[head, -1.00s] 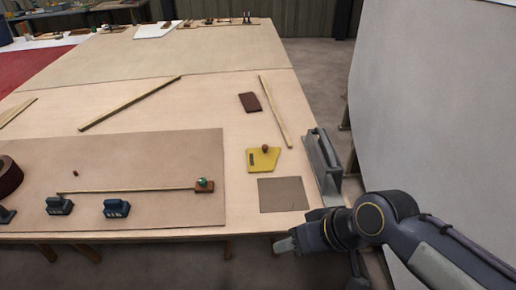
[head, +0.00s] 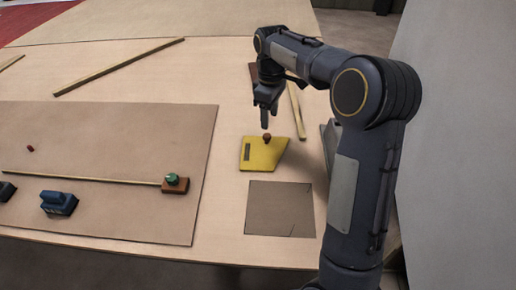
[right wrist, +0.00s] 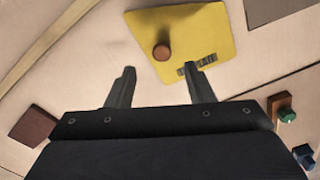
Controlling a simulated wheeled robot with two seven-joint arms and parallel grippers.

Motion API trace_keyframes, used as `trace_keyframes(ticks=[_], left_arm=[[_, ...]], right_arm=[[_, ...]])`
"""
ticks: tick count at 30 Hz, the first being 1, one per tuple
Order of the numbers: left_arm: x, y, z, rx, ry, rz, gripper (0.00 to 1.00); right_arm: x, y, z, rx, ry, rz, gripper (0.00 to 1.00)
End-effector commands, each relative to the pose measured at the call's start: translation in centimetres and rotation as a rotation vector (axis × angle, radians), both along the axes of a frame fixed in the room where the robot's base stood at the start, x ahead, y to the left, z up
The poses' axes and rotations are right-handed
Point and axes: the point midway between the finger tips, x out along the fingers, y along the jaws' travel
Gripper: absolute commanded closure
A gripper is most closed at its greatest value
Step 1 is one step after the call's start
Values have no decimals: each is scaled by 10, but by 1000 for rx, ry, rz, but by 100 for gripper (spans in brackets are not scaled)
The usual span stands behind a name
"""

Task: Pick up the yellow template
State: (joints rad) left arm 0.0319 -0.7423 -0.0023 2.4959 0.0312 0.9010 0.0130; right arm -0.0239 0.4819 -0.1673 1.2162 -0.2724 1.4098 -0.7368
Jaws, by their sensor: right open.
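The yellow template (head: 262,156) lies flat on the table, with a reddish-brown round knob (head: 267,138) standing on it. My right gripper (head: 265,124) points down just above the knob, apart from it as far as I can tell. In the right wrist view the template (right wrist: 205,35) is at the top centre, with its knob (right wrist: 162,51) and a dark label strip. The right gripper's fingers (right wrist: 162,88) are spread with nothing between them, and the knob lies beyond their tips. My left gripper is not in view.
A grey-brown square sheet (head: 279,212) lies in front of the template. A large brown board (head: 110,140) to the left carries a thin strip, a green-knobbed block (head: 174,183) and blue blocks (head: 58,203). A grey metal piece (head: 328,145) stands at the right, partly behind my arm.

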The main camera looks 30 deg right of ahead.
Motion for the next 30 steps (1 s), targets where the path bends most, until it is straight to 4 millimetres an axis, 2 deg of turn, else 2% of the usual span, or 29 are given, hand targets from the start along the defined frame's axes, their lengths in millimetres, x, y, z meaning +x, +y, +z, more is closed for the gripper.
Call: trace_keyframes(ticks=[18, 27, 30], left_arm=[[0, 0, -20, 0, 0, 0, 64], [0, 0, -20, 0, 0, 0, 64], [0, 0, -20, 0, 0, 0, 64]], right_arm=[[0, 4, -75, -1, 3, 1, 52], [-1, 4, -79, -1, 2, 0, 52], [0, 4, -79, -1, 2, 0, 65]])
